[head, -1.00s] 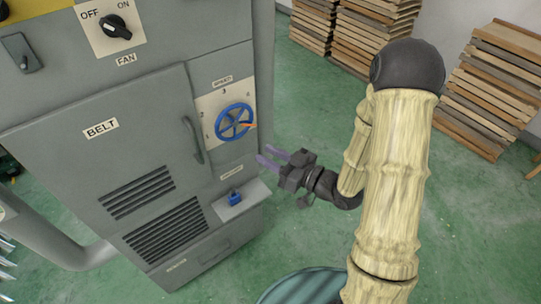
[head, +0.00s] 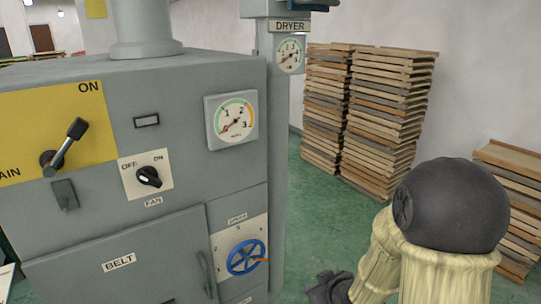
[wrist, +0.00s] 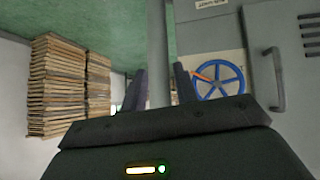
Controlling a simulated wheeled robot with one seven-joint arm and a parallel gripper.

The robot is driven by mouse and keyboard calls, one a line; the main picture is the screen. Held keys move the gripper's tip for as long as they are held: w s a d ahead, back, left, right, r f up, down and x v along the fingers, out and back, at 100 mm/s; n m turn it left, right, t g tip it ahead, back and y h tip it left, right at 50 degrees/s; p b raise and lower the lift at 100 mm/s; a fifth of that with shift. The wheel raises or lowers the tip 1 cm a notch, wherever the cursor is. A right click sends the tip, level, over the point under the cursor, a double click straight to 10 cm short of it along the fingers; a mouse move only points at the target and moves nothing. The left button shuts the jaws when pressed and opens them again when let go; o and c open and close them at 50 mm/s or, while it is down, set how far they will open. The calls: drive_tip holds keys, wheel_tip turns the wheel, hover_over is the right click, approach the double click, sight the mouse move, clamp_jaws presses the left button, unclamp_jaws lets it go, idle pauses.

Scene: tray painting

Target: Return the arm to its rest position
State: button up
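My arm shows at the lower right of the head view, with pale bamboo-like links and a dark round joint. My gripper (wrist: 160,82) shows in the wrist view with its two purplish fingers apart and nothing between them. In the head view only a dark part near my wrist shows at the bottom edge, and the fingers are not visible. The blue speed handwheel (head: 246,257) with an orange handle is on the grey machine, left of my arm. It also shows in the wrist view (wrist: 219,82), right of the fingers and apart from them.
The grey machine (head: 160,235) fills the left, with a main lever (head: 66,143), a fan knob (head: 149,177) and a gauge (head: 232,121). A dryer post (head: 283,95) stands behind it. Wooden tray stacks (head: 385,120) line the wall. Green floor (head: 335,220) lies between.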

drive_tip(key=s+d+r+m+g+h+p, duration=0.1)
drive_tip(key=s+r+m+g+p, duration=0.1)
drive_tip(key=s, duration=0.4)
drive_tip(key=s+d+r+m+g+h+p, duration=0.2)
drive_tip(key=s+r+m+g, duration=0.2)
drive_tip(key=s+r, duration=0.2)
drive_tip(key=shift+s+d+r+p, duration=0.15)
drive_tip(key=shift+s+r+p, duration=0.15)
drive_tip(key=shift+s, duration=0.15)
drive_tip(key=shift+w, duration=0.1)
